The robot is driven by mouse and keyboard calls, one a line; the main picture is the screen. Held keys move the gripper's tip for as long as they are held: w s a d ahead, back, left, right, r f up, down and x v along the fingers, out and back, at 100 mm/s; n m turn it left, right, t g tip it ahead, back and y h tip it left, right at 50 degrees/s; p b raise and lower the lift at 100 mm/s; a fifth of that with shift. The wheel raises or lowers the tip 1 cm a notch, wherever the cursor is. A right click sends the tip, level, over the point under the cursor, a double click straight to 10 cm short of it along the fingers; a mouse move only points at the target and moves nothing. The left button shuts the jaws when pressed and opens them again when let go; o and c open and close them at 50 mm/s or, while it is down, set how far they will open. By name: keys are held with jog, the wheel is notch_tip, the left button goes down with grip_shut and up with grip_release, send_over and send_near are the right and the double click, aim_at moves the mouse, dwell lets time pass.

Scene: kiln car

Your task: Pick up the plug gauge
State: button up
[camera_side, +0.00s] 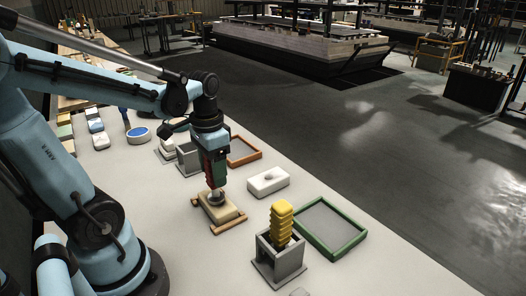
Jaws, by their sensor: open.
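My gripper (214,186) points straight down, its jaws open, low over a tan block (229,214) on the pale table. A small round grey metal piece (217,200) sits on or in the block, directly beneath and between the fingertips. It may be the plug gauge, but its upper part is hidden by my gripper. Whether the fingers touch it I cannot tell. A yellow ribbed handle (281,219) stands nearly upright in a grey square holder (278,262) to the right; its lower end is hidden inside.
An orange-rimmed tray (258,156), a white block with a knob (268,182) and a green-rimmed tray (352,246) lie around my gripper. A second grey holder (187,160) is close behind left. Several small items line the far left. Open table lies in front.

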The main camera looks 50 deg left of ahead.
jog(key=shift+c, duration=0.4)
jog(key=c, duration=1)
jog(key=shift+c, duration=0.2)
